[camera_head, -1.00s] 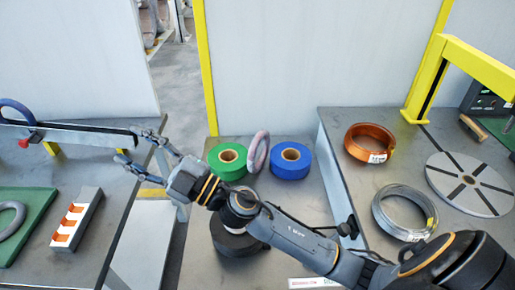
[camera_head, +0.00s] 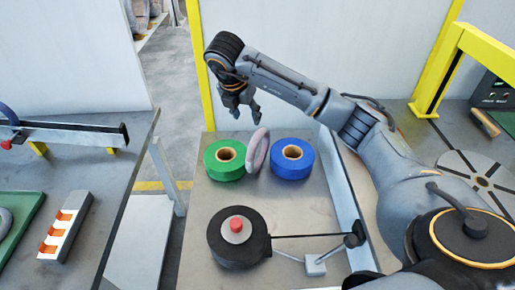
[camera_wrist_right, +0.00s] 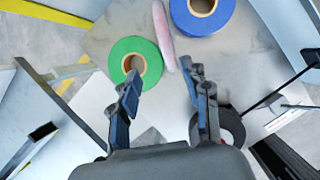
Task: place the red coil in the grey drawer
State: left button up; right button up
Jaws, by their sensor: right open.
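No plainly red coil shows; the nearest in colour is a pinkish-grey ring (camera_head: 256,151). It stands upright between a green roll and a blue roll on the middle bench, and shows in the right wrist view (camera_wrist_right: 164,36). My right gripper (camera_head: 246,114) is open and empty, pointing down above the back of the bench, near the green roll and the ring. In the right wrist view its spread fingers (camera_wrist_right: 164,78) lie below the ring, with nothing between them. My left gripper is out of view. I cannot make out a grey drawer.
The green roll (camera_head: 217,166) and blue roll (camera_head: 292,166) flank the ring. A black dispenser with a red knob (camera_head: 235,237) sits in front. A slotted disc (camera_head: 479,179) and yellow frame (camera_head: 440,80) stand right.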

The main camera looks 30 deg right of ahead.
aim_at(257, 134)
jog(key=x, duration=0.2)
jog(key=p+x, duration=0.1)
jog(key=x, duration=0.5)
jog(key=shift+d, duration=0.35)
jog(key=x, duration=0.1)
jog(key=p+x, duration=0.1)
jog(key=x, duration=0.1)
jog(key=p+x, duration=0.1)
jog(key=x, duration=0.1)
jog(key=shift+s+d, duration=0.25)
jog(key=shift+f, duration=0.1)
grip_shut()
jog(key=shift+w, duration=0.1)
